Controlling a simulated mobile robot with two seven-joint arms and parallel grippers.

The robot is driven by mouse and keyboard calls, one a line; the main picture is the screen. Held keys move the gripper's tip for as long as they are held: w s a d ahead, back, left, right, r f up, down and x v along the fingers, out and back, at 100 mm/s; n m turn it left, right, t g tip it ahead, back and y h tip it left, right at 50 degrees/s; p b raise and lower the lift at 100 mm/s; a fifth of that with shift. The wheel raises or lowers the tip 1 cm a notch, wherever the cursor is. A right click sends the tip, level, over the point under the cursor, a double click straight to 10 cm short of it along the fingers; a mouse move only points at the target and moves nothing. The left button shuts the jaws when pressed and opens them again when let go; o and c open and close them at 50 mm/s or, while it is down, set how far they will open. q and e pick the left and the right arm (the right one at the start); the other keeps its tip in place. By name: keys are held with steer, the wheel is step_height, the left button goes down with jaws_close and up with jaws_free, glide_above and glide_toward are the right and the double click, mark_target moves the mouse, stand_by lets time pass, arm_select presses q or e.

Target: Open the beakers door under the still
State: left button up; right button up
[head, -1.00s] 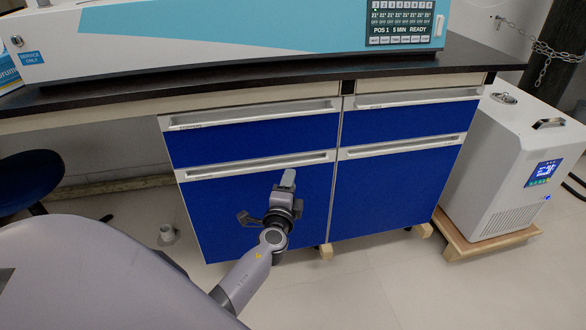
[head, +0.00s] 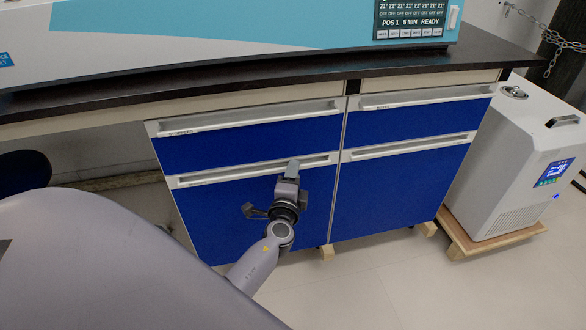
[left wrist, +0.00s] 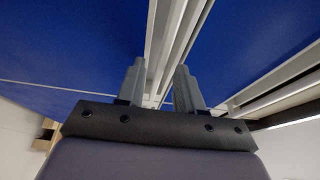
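Under the still (head: 200,35) is a cabinet with blue fronts: two upper drawers and two lower doors. The lower left door (head: 225,215) and lower right door (head: 385,190) are both closed. Their labels are too small to read, so I cannot tell which is for beakers. My left gripper (head: 291,168) is at the right part of the lower left door's pale handle (head: 230,174). In the left wrist view, the gripper (left wrist: 160,85) has its fingers apart, with the pale handle rail (left wrist: 172,45) running between them; contact is unclear. My right gripper is not in view.
A dark counter top (head: 250,82) overhangs the cabinet. A white chiller unit (head: 515,165) stands on a wooden base at the right. A dark stool (head: 22,172) is at the left. Clear floor lies in front of the cabinet.

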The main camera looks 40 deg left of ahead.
arm_select(q)
steer(key=shift+w, duration=0.1)
stand_by(0.3)
jaws_close()
stand_by(1.3)
